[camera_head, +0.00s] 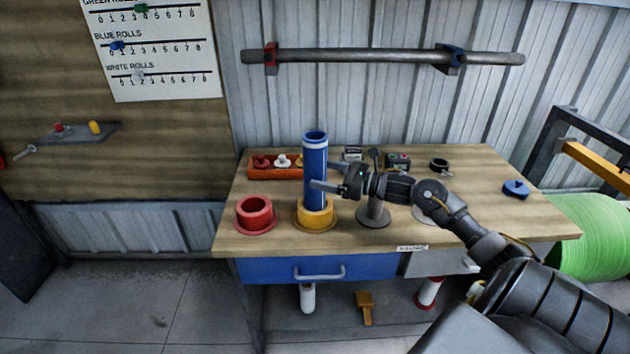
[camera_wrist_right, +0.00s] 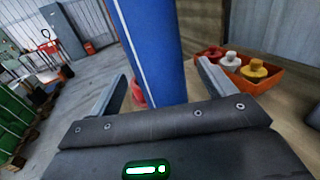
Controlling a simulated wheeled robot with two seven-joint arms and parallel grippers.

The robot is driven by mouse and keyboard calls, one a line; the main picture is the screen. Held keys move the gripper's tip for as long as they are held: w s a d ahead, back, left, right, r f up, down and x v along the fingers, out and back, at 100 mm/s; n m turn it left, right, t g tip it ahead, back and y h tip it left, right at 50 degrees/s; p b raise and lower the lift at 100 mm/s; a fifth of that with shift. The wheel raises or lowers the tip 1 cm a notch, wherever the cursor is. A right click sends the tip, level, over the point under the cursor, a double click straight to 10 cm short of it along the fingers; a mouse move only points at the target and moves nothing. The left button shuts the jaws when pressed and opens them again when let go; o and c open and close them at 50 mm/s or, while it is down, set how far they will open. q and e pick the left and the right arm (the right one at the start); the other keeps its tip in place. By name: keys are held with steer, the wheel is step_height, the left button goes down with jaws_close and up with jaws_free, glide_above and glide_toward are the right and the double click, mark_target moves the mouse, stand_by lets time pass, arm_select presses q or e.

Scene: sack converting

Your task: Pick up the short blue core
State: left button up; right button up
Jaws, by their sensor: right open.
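The blue core (camera_head: 315,155), a blue tube with a pale band near its top, stands upright in the yellow holder (camera_head: 316,217) on the workbench. It also fills the upper middle of the right wrist view (camera_wrist_right: 152,45). My right gripper (camera_head: 322,175) is open at the core's mid-height, reaching in from the right. One finger shows in front of the core and the other at its far side. In the wrist view the core stands between the two spread fingers; contact cannot be told. My left gripper is not in view.
A red holder (camera_head: 255,214) stands left of the yellow one. An orange tray (camera_head: 275,171) with small knobbed parts lies behind. A grey stand (camera_head: 373,213) is right of the core, below my wrist. A blue piece (camera_head: 515,188) lies at the right, with bare bench around it.

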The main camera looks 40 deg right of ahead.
mark_target(309, 171)
steer(key=shift+w+a+r+p, duration=0.2)
steer(key=shift+w+p, duration=0.15)
steer(key=p+x, duration=0.1)
steer(key=x, duration=0.2)
steer(key=shift+w+a+f, duration=0.1)
steer(key=shift+w+a, duration=0.15)
steer(key=shift+w, duration=0.05)
steer(key=shift+w+a, duration=0.15)
steer(key=shift+w, duration=0.1)
steer(key=shift+f, duration=0.15)
steer(key=c, duration=0.7)
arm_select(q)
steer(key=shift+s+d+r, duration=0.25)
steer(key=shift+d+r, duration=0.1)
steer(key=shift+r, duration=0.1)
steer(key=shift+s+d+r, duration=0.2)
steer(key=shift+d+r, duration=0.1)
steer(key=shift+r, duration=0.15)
arm_select(e)
steer(key=c, duration=0.6)
